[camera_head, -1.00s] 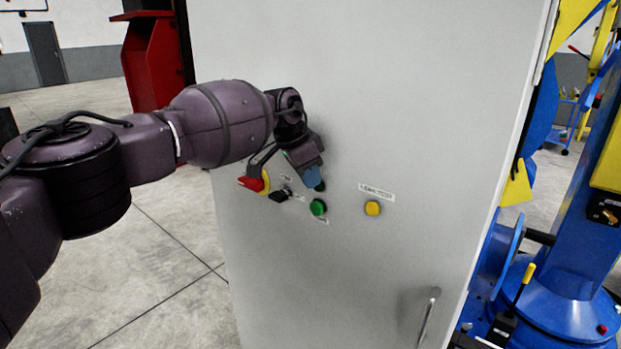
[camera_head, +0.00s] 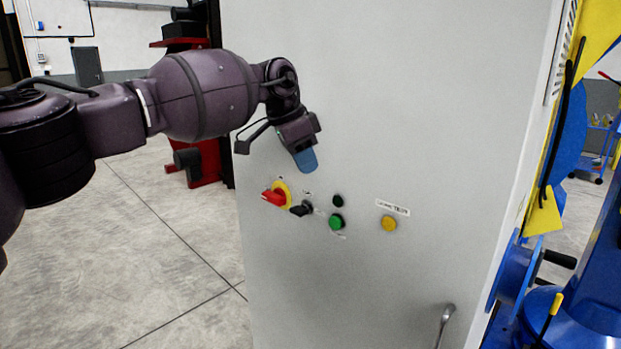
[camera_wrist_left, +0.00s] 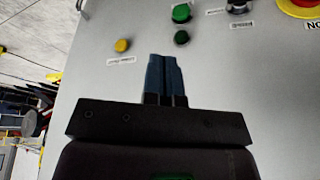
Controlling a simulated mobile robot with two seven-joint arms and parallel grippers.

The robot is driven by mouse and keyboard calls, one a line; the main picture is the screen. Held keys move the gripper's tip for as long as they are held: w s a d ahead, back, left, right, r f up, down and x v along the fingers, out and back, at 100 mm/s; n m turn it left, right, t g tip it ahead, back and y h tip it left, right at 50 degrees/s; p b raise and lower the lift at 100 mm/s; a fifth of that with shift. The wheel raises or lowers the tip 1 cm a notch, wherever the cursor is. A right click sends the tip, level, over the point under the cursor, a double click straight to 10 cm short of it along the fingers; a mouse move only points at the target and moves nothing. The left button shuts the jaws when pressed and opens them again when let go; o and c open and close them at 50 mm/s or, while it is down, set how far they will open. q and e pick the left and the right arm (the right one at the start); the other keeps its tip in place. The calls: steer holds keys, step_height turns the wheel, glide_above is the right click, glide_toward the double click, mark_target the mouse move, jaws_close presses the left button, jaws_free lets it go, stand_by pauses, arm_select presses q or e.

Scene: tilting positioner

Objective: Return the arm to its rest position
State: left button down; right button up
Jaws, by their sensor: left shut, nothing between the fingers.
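My left arm comes in from the left in the head view. Its gripper (camera_head: 307,160) has blue fingers and hangs in front of the grey cabinet door (camera_head: 400,120), above the row of controls. In the wrist view the gripper's fingers (camera_wrist_left: 164,75) lie side by side, shut and empty. They look apart from the buttons, though their distance to the door is hard to tell. My right gripper is not in view.
A door handle (camera_head: 445,325) is lower right. Blue machinery (camera_head: 570,320) stands at the right.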

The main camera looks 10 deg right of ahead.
arm_select(q)
steer(key=s+d+f+m+g+h, duration=0.1)
steer(key=s+d+f+h, duration=0.2)
steer(key=s+f+h, duration=0.5)
steer(key=s+d+f+m+g+h, duration=0.1)
steer(key=s+d+f+m+h, duration=0.15)
steer(key=f+h, duration=0.6)
steer(key=s+a+f+n+t+y, duration=0.2)
steer(key=a+f+n+t+y, duration=0.4)
steer(key=a+f+n+t, duration=0.45)
steer(key=s+a+f+n+t+y, duration=0.3)
steer(key=a+f+n+t+y, duration=0.4)
steer(key=a, duration=0.6)
steer(key=s+a+f+g+y, duration=0.2)
steer(key=s+a+f+y, duration=0.2)
steer(key=s+a+f, duration=0.3)
steer(key=s+a+f+n+g+y, duration=0.1)
steer(key=s+a+f+g+y, duration=0.1)
steer(key=s+a+f+y, duration=0.2)
steer(key=s+a+f, duration=0.3)
steer(key=s+a, duration=0.5)
steer(key=s, duration=0.1)
steer(key=shift+f+n, duration=0.3)
steer(key=shift+f, duration=0.05)
steer(key=shift+a, duration=0.1)
